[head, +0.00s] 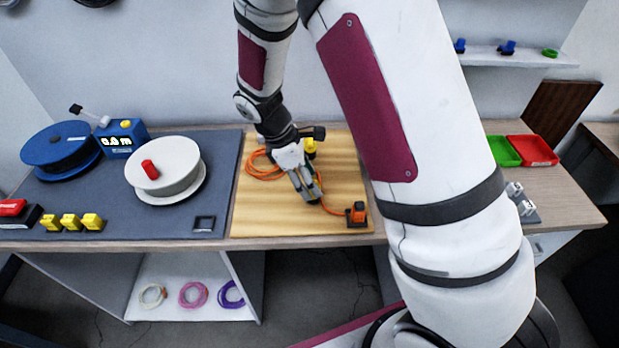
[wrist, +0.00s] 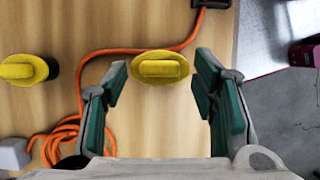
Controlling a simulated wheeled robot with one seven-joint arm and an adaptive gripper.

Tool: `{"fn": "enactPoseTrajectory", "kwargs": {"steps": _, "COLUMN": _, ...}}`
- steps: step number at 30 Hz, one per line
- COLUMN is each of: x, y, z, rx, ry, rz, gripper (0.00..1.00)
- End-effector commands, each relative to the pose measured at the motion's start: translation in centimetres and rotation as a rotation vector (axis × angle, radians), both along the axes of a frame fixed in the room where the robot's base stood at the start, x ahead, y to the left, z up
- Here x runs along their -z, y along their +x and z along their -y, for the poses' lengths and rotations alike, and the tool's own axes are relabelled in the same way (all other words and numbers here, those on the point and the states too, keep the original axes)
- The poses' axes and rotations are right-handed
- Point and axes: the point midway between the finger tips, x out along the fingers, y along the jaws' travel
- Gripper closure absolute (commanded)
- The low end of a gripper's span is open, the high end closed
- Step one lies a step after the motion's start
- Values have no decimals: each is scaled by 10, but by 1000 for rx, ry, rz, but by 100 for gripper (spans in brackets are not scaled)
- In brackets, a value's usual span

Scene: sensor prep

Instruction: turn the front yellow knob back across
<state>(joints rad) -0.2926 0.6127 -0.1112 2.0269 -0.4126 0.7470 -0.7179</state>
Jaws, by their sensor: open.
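The front yellow knob (wrist: 160,67) has an oval base and a raised bar. The bar lies left to right in the wrist view. My gripper (wrist: 161,82) is open, with one green-padded finger on each side of this knob and a visible gap on both sides. Whether the fingertips are level with the knob is hard to tell. A second yellow knob (wrist: 25,70) sits at the left of the wrist view, outside the fingers. In the head view a yellow knob (head: 310,147) shows behind my gripper (head: 309,196), which hides the front knob there.
An orange cable (wrist: 130,50) runs beside the front knob across the wooden board (head: 252,215). A spool (head: 165,170) stands left. Green (head: 502,151) and red (head: 532,150) trays stand right.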

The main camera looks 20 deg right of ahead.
Motion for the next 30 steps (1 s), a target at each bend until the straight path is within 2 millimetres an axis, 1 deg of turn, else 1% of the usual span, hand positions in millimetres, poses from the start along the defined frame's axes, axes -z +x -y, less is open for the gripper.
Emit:
{"fn": "enactPoseTrajectory", "kwargs": {"steps": 8, "x": 2, "y": 0, "z": 1, "rx": 0, "ry": 0, "rz": -1, "gripper": 47}}
{"fn": "enactPoseTrajectory", "kwargs": {"steps": 9, "x": 2, "y": 0, "z": 1, "rx": 0, "ry": 0, "rz": 0, "gripper": 49}}
{"fn": "enactPoseTrajectory", "kwargs": {"steps": 11, "x": 2, "y": 0, "z": 1, "rx": 0, "ry": 0, "rz": 0, "gripper": 63}}
{"fn": "enactPoseTrajectory", "kwargs": {"steps": 12, "x": 2, "y": 0, "z": 1, "rx": 0, "ry": 0, "rz": 0, "gripper": 72}}
{"fn": "enactPoseTrajectory", "kwargs": {"steps": 14, "x": 2, "y": 0, "z": 1, "rx": 0, "ry": 0, "rz": 0, "gripper": 85}}
{"fn": "enactPoseTrajectory", "kwargs": {"steps": 15, "x": 2, "y": 0, "z": 1, "rx": 0, "ry": 0, "rz": 0, "gripper": 94}}
{"fn": "enactPoseTrajectory", "kwargs": {"steps": 23, "x": 2, "y": 0, "z": 1, "rx": 11, "ry": 0, "rz": 0, "gripper": 95}}
{"fn": "enactPoseTrajectory", "kwargs": {"steps": 30, "x": 3, "y": 2, "z": 1, "rx": 100, "ry": 1, "rz": 1, "gripper": 95}}
